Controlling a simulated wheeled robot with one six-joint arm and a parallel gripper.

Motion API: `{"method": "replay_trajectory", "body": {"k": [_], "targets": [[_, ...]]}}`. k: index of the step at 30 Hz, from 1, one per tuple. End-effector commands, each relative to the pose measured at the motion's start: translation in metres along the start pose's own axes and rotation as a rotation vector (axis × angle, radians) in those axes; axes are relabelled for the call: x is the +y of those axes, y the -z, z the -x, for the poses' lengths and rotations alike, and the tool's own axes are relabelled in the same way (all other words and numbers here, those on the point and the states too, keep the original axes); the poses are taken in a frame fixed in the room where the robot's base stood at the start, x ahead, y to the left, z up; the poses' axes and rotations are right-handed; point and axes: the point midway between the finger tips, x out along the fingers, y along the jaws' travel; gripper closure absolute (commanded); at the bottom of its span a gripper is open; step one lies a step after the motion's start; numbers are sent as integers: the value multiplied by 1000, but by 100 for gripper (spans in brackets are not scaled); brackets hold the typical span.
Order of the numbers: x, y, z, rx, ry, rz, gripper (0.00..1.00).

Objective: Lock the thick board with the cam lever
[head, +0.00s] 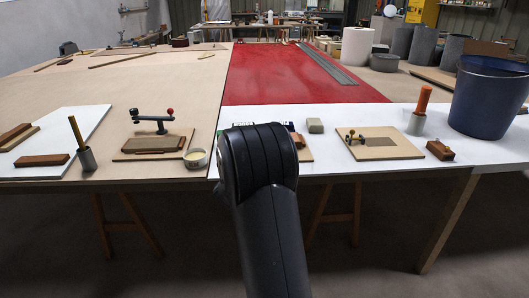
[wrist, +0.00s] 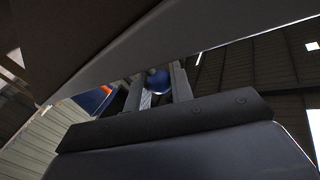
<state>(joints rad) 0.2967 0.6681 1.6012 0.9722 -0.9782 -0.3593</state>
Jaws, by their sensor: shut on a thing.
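In the wrist view, the two fingers of my gripper (wrist: 157,88) are closed around a blue ball knob (wrist: 158,80). The lever under the knob cannot be made out. In the head view my black arm hides the gripper. A plywood base (head: 305,154) with a red-brown board (head: 298,139) shows partly from behind my arm; any lever there is hidden. I cannot tell which board is the thick one.
A small fixture (head: 355,137) sits on a board at right, with a wooden block (head: 440,150) beside it. A blue bucket (head: 488,97), an orange-handled tool (head: 424,100), a grey block (head: 315,125) and a small bowl (head: 195,158) stand nearby. The red sheet (head: 285,75) behind is mostly clear.

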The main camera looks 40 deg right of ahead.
Motion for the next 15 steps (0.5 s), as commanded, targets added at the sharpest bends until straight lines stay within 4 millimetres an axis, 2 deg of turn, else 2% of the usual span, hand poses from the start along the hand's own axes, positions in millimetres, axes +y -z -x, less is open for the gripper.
{"method": "replay_trajectory", "body": {"k": [8,9,15], "targets": [[-1,1,0,4,1,-2,100],[-1,1,0,4,1,-2,76],[0,1,0,2,1,-1,59]]}}
